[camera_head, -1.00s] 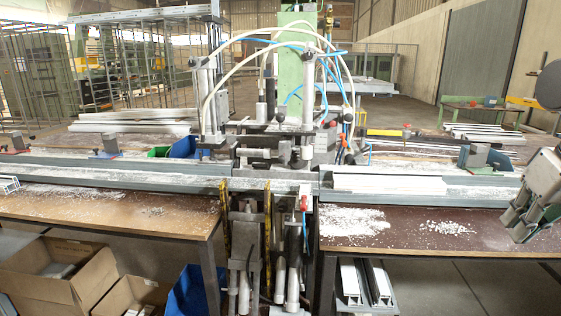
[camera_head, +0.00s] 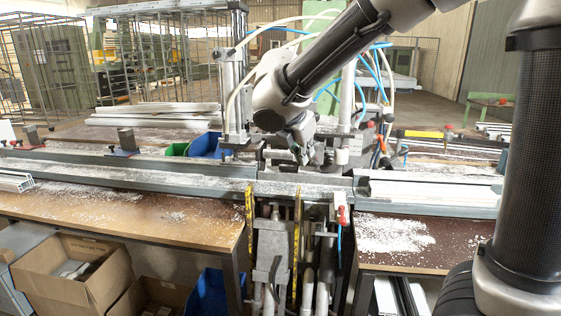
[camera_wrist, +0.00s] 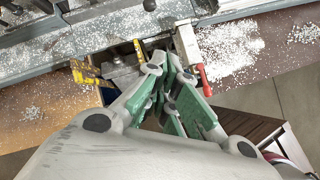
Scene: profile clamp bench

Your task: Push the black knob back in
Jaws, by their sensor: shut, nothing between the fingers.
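My gripper (camera_head: 302,156) is shut and empty, in front of the middle of the clamp station in the head view. In the wrist view my gripper (camera_wrist: 168,56) shows its green-padded fingers together, over the front of the bench near a red-handled clamp (camera_wrist: 203,78). A small dark round knob (camera_wrist: 149,5) shows at the top edge of the wrist view, beyond the fingertips and apart from them. I cannot tell if it is the task's black knob. My arm hides much of the clamp station in the head view, so no black knob can be made out there for certain.
A long metal rail (camera_head: 150,178) runs along the bench, strewn with white chips. Pneumatic cylinders (camera_head: 236,75) and hoses stand behind it. Yellow strips (camera_head: 250,225) hang at the front. Cardboard boxes (camera_head: 75,275) and a blue bin (camera_head: 210,295) stand below.

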